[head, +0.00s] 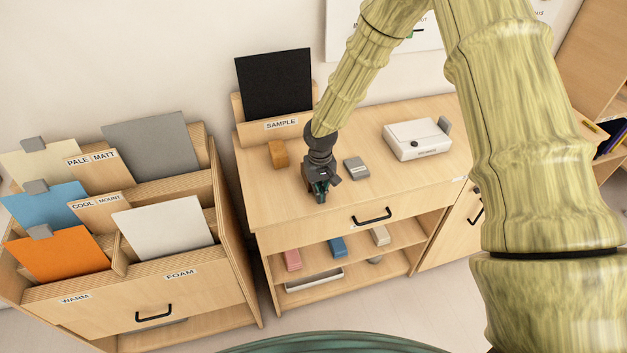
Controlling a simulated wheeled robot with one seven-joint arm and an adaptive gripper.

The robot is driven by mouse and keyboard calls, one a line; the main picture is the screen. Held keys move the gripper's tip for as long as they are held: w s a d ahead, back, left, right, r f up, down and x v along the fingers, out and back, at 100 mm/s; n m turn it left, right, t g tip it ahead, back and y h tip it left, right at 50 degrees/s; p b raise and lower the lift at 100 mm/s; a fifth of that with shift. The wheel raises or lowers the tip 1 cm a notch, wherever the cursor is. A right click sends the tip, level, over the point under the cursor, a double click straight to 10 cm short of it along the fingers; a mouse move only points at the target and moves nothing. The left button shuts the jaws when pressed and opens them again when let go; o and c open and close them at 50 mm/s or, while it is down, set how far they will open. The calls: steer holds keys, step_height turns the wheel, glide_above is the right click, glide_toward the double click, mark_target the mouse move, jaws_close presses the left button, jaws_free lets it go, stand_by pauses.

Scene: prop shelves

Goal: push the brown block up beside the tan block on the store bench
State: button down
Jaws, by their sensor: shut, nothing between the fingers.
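A golden-brown block (279,153) stands on the wooden bench top (272,203), in front of the SAMPLE holder at the left. It is the only block of a brown or tan shade that I can see on the top; I cannot tell which of the two named blocks it is. The other is not seen there and may be hidden by my arm or gripper. My gripper (319,196) points down at the bench top, right of and nearer than that block, apart from it. It is shut, with nothing seen in it.
A grey block (356,168) lies close to the right of my gripper. A white device (417,138) stands farther right. The SAMPLE holder (281,126) holds a black board. Pink, blue and beige (381,236) blocks lie on the shelf below. The front left of the top is clear.

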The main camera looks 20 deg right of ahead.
steer(key=shift+w+a+b, duration=0.15)
steer(key=shift+w, duration=1.95)
steer(key=shift+w+a+b, duration=0.15)
steer(key=shift+w+b, duration=0.05)
steer(key=shift+w, duration=1.95)
steer(key=shift+w+a+b, duration=0.15)
steer(key=shift+w, duration=1.95)
steer(key=shift+s, duration=0.15)
steer(key=shift+s, duration=0.65)
steer(key=shift+r+p, duration=2.5)
steer(key=shift+r, duration=2)
